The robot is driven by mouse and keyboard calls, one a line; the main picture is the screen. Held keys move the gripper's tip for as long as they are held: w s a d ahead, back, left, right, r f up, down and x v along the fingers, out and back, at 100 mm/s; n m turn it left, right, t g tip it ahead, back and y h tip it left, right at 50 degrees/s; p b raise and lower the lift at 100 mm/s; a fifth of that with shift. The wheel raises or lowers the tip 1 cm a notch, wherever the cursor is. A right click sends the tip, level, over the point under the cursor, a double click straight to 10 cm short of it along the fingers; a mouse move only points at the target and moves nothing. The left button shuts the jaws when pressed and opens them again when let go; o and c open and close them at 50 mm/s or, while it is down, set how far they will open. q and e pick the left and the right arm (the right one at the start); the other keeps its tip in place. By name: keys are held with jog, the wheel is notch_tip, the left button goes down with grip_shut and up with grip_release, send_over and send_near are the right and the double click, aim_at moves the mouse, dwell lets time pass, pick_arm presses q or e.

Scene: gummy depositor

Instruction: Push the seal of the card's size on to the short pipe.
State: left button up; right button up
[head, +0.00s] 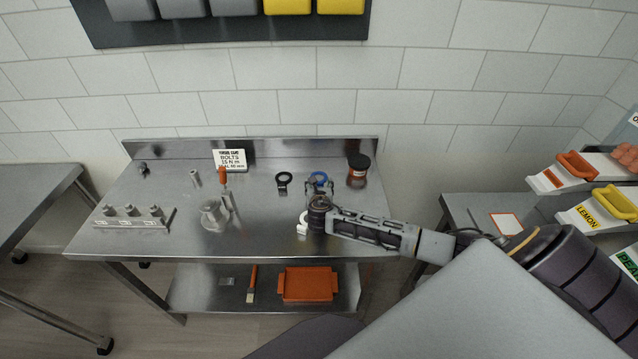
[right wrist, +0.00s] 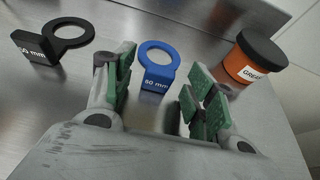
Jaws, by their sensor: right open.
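The card (head: 230,160) leans at the back of the table; its bolts line reads 15 N m, and its seal line is too small to read surely. A black ring seal (head: 284,180) and a blue ring seal (head: 319,179) lie on the table, each with a labelled tab. The right wrist view shows the black seal (right wrist: 72,43) at left and the blue seal (right wrist: 157,75) between my open fingers, not gripped. My right gripper (head: 319,191) is above the table beside the blue seal. A white ring (head: 302,227) is partly hidden by it. A grey flanged fitting (head: 212,216), possibly the short pipe, stands left. My left gripper is out of view.
A grease jar (right wrist: 255,60) stands right of the blue seal. A block with several bolts (head: 133,216) is at the table's left. An orange-handled tool (head: 223,178) stands near the card. An orange tray (head: 307,284) is on the lower shelf.

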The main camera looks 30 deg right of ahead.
jog(key=shift+w+d+f, duration=0.15)
jog(key=shift+w+d, duration=0.05)
jog(key=shift+w, duration=0.15)
jog(key=shift+c, duration=0.2)
jog(key=c, duration=0.9)
